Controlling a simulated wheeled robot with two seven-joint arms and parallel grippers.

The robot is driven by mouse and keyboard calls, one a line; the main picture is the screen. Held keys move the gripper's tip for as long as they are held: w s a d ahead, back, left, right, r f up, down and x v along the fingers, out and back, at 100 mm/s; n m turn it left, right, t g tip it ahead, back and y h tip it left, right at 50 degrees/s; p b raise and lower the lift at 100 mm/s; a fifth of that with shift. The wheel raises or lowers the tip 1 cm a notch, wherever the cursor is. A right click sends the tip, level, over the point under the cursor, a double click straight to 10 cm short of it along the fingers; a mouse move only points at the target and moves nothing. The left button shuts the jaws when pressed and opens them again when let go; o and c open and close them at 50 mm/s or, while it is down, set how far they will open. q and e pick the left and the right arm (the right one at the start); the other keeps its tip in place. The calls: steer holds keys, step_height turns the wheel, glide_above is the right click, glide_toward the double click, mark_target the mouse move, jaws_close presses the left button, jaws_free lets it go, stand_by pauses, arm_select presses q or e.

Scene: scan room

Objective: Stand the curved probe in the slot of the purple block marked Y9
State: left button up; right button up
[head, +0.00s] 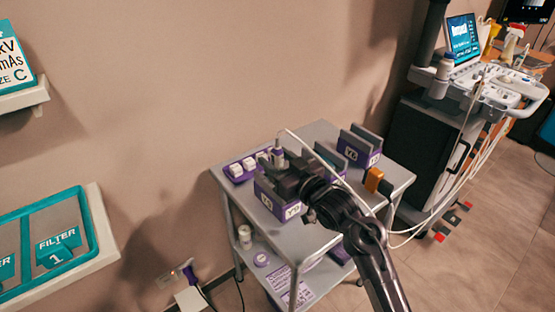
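My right gripper (275,163) reaches in from the lower right over the cart top. It appears shut on a grey and purple probe (278,153), whose white cable leaves its top and arcs to the right. The probe's lower end is hidden by the gripper. A purple block (266,197) with a partly covered label stands below the gripper, at the cart's front. Another purple block (360,148) with grey side plates stands at the back right. Its label starts with Y, but the second character is too small to read surely. My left gripper is out of view.
An ultrasound console (480,92) with hanging cables stands at right. The wall is close behind the cart.

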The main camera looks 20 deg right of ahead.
steer(key=shift+s+d+f, duration=0.1)
steer(key=shift+s, duration=0.15)
steer(key=v, duration=0.7)
steer(key=shift+s, duration=0.15)
